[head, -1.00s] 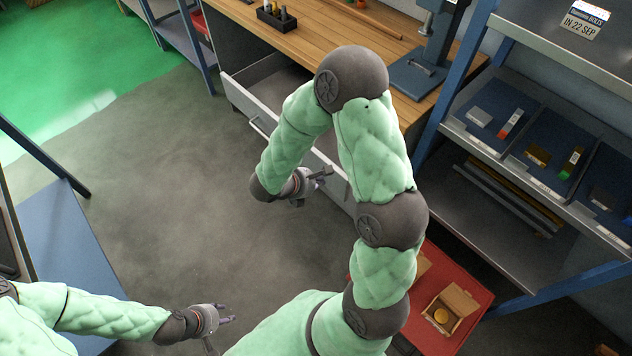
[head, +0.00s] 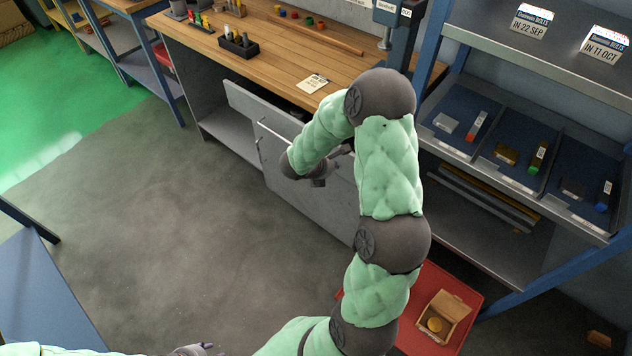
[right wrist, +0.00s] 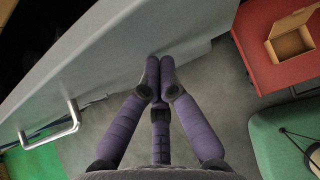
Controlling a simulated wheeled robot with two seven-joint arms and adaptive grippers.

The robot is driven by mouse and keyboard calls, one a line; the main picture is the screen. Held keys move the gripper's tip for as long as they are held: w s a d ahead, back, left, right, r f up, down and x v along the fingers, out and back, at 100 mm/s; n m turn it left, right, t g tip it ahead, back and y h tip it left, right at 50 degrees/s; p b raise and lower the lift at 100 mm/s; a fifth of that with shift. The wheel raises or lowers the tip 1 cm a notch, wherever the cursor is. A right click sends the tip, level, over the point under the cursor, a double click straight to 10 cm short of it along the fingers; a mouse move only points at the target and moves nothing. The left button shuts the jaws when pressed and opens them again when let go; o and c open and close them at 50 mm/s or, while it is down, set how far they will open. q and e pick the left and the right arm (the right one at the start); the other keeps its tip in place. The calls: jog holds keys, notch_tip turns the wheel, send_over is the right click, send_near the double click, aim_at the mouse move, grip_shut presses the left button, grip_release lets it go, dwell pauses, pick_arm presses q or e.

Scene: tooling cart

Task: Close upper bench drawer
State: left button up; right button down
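The upper bench drawer (head: 243,101) is a grey front with a bar handle (head: 275,131), under the wooden bench top. Its front stands slightly out from the bench, and my right arm hides its right part. In the right wrist view the drawer front (right wrist: 120,45) fills the upper left, with the handle (right wrist: 62,126) at lower left. My right gripper (right wrist: 158,65) has its fingertips together with nothing between them, close against the drawer front; contact is unclear. It is partly hidden in the head view (head: 322,180). My left gripper (head: 205,350) is cut off at the bottom edge.
A red surface (head: 465,286) with an open cardboard box (head: 441,316) is at lower right. A blue shelf rack (head: 480,205) with bins stands right of the bench. The bench top (head: 215,48) carries tools and a label card. Floor left of the drawer is clear.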

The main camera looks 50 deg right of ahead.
jog(key=d, duration=0.9)
jog(key=shift+w, duration=0.35)
jog(key=shift+d, duration=0.1)
jog(key=shift+w, duration=0.1)
